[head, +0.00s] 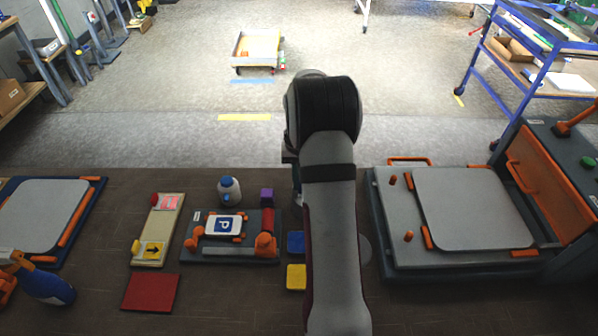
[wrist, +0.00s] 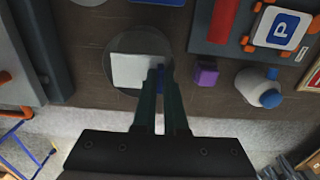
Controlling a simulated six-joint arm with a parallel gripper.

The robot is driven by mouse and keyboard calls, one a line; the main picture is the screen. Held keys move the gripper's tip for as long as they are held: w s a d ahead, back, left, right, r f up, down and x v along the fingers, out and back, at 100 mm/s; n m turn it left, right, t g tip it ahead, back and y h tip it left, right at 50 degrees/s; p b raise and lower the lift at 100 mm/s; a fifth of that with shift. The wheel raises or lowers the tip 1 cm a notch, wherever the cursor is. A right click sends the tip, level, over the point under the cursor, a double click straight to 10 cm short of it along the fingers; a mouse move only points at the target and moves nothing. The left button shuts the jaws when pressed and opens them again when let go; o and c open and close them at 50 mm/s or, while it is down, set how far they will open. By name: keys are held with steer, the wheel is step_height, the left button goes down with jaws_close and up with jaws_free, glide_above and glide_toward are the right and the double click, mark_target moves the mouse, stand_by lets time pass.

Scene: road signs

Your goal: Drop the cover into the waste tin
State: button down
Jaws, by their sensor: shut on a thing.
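The cover (wrist: 135,71) is a pale, flat, square sheet with a blue tab at its edge. My gripper (wrist: 163,74) is shut on that tab in the wrist view. The sheet overlaps a round grey shape, which looks like the waste tin (wrist: 132,41); the height between them is hard to judge. In the head view only a sliver of the round shape (head: 364,249) shows beside my arm, and my fingers and the cover are hidden. The blue P sign (head: 223,225) sits on a grey fixture with orange clamps; it also shows in the wrist view (wrist: 283,30).
A purple block (wrist: 206,73) and a white bottle with a blue cap (wrist: 258,88) stand near the gripper. A large grey plate fixture (head: 400,240) is to the right. Blue (head: 296,242) and yellow (head: 296,277) squares lie left of my arm, a red plate (head: 151,292) farther left.

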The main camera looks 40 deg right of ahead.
steer(key=shift+f, duration=0.1)
steer(key=shift+c, duration=0.5)
jaws_free()
stand_by(0.8)
step_height(320, 180, up, 10)
stand_by(0.8)
